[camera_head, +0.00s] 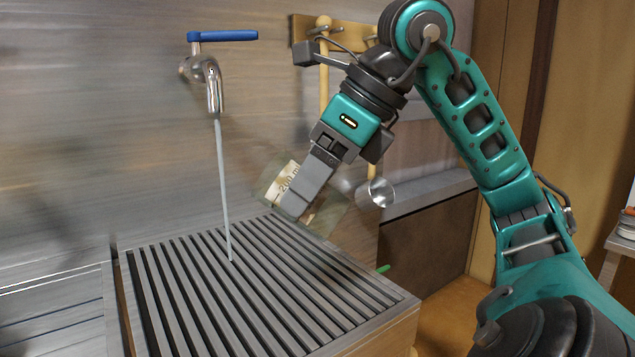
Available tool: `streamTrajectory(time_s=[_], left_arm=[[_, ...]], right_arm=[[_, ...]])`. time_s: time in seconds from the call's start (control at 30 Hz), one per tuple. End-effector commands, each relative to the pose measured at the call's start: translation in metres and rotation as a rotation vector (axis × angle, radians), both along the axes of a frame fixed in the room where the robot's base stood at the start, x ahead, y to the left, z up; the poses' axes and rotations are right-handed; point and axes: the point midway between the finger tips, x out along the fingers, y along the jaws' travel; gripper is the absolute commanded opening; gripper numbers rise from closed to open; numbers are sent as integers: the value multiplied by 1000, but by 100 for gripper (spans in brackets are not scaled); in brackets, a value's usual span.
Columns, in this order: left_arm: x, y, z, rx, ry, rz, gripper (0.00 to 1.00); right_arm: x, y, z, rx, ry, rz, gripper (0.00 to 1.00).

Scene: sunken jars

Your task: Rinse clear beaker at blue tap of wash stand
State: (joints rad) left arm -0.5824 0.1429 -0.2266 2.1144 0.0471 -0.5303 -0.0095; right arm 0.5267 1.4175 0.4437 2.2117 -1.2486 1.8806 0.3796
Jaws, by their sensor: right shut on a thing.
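The blue tap (222,36) is on the wall at the upper left, its blue lever pointing right. A thin stream of water (224,180) runs from its spout straight down onto the slatted wash stand (185,292). My right gripper (300,192) is shut on the clear beaker (285,182), which is tilted and shows graduation markings. The beaker is above the back right of the slats, to the right of the stream and apart from it. The gripper's fingers hide part of the beaker. My left gripper is not in view.
A rack with wooden-handled tools (323,70) hangs on the wall behind my right arm, and a metal ladle (376,192) hangs there too. A small green item (383,268) shows at the stand's right edge. The space between stream and beaker is clear.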

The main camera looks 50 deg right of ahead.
Motion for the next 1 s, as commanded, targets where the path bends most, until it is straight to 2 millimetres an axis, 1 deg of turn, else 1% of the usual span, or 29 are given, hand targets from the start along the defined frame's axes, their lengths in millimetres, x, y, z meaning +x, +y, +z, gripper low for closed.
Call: streamTrajectory(time_s=[0.03,0.13,0.37,0.47,0.87,1.0], left_arm=[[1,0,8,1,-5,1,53],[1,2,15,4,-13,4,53],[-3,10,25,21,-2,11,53],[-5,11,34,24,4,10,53],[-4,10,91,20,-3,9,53],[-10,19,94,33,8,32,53]], right_arm=[[6,-2,4,2,3,-1,31],[18,-6,5,2,4,1,31],[47,-15,6,2,4,1,31],[59,-19,6,2,4,1,31],[108,-35,7,1,2,1,31],[126,-40,8,1,2,1,31]])
